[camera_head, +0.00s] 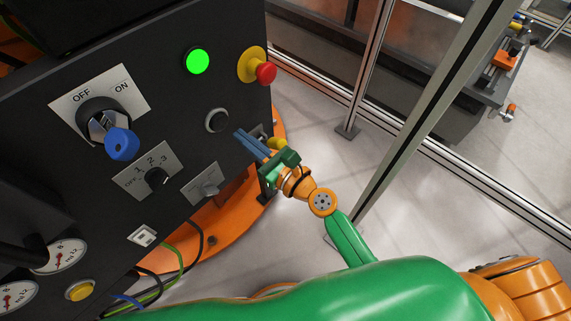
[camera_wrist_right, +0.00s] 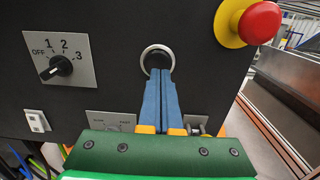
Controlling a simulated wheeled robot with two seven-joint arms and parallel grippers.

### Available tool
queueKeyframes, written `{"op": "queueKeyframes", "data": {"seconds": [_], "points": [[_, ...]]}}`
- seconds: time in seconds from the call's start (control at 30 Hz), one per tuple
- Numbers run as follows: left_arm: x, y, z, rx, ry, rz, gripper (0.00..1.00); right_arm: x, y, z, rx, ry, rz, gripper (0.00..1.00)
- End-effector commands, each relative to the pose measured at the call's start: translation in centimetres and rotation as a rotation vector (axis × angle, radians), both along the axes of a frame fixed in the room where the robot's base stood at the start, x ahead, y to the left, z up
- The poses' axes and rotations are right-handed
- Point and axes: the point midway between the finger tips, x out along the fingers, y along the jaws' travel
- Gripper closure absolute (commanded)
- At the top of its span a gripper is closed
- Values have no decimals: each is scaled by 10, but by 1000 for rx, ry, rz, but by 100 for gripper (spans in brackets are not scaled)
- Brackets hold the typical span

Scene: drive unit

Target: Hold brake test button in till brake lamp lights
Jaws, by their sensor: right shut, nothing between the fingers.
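The dark panel (camera_head: 180,110) carries a black round button or unlit lamp in a silver ring (camera_head: 217,120); no label on it is readable. It also shows in the right wrist view as a silver ring (camera_wrist_right: 145,52). A round lamp (camera_head: 198,61) above it glows green. I cannot tell which piece is the brake test button or brake lamp. My right gripper (camera_head: 238,134) is shut and empty, its blue fingers pointing at the ringed piece. In the right wrist view its fingertips (camera_wrist_right: 160,72) overlap the ring; the head view shows a small gap. My left gripper is out of view.
A red mushroom button (camera_head: 266,73) on a yellow base sits near the panel's right edge. An OFF/ON switch (camera_head: 122,144) with a blue knob and a selector (camera_head: 157,177) are at left. Metal posts stand right.

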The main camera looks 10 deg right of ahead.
Motion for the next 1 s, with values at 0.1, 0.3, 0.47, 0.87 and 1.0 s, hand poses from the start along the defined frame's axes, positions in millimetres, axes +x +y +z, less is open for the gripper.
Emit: {"op": "queueKeyframes", "data": {"seconds": [0.1,0.3,0.47,0.87,1.0], "points": [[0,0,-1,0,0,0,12,-18,-13,-3,-4,3,1,100],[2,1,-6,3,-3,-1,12,-49,-35,-5,-6,4,2,100],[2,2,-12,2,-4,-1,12,-67,-48,-5,-5,5,2,100],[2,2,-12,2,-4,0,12,-73,-52,-3,-3,4,2,100],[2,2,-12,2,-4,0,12,-73,-52,-3,-4,5,2,100]]}}
